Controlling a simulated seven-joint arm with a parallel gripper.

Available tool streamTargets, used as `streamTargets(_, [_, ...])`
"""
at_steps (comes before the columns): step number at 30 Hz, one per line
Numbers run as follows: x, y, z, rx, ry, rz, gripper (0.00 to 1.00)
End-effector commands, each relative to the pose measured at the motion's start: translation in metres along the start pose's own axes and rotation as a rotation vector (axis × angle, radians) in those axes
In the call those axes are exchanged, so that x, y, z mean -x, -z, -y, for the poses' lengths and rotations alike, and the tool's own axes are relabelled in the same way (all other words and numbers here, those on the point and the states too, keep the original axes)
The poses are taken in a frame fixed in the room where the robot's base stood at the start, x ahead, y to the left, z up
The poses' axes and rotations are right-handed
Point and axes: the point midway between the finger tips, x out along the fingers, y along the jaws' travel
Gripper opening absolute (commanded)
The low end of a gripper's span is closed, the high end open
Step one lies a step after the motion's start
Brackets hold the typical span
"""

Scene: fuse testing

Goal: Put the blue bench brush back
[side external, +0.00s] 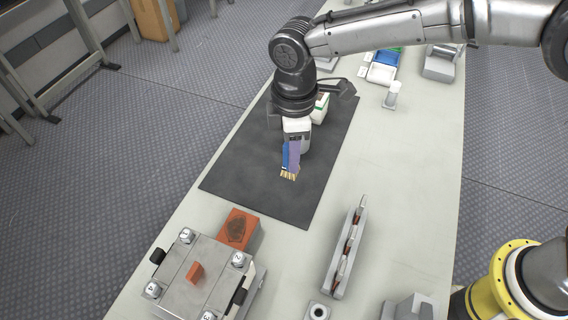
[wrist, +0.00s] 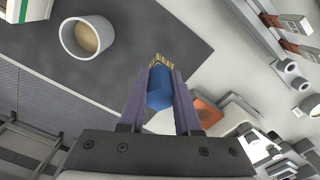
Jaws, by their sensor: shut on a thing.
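The blue bench brush (side external: 286,157) has a blue body and tan bristles. In the side view it is held over the dark mat (side external: 235,181) with its bristles pointing down toward the front. My gripper (side external: 291,160) is shut on it, with the purple fingers on either side. In the wrist view the blue body of the brush (wrist: 159,88) sits between the fingertips of my gripper (wrist: 160,90), bristles beyond them. The rest of the brush is hidden by the fingers.
A cup (wrist: 88,37) stands on the mat beside the gripper. A metal fixture (side external: 200,275) and an orange-brown block (side external: 239,230) are at the front left. A grey rack (side external: 345,250) stands front right. Blue and green trays (side external: 382,70) are at the back. The bench between mat and rack is clear.

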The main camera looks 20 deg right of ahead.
Motion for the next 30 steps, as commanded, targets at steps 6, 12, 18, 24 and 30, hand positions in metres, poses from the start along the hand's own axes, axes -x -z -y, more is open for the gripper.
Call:
streamTargets(6, [-0.014,0.010,-0.007,0.000,0.000,0.000,0.00])
streamTargets(12, [-0.033,0.014,-0.010,0.000,0.001,0.002,0.00])
streamTargets(18, [-0.051,0.014,-0.010,0.000,0.000,0.000,0.00])
streamTargets(24, [-0.051,0.014,-0.010,0.000,0.000,0.000,0.00])
streamTargets(30, [-0.054,0.014,-0.010,0.000,0.000,0.000,0.41])
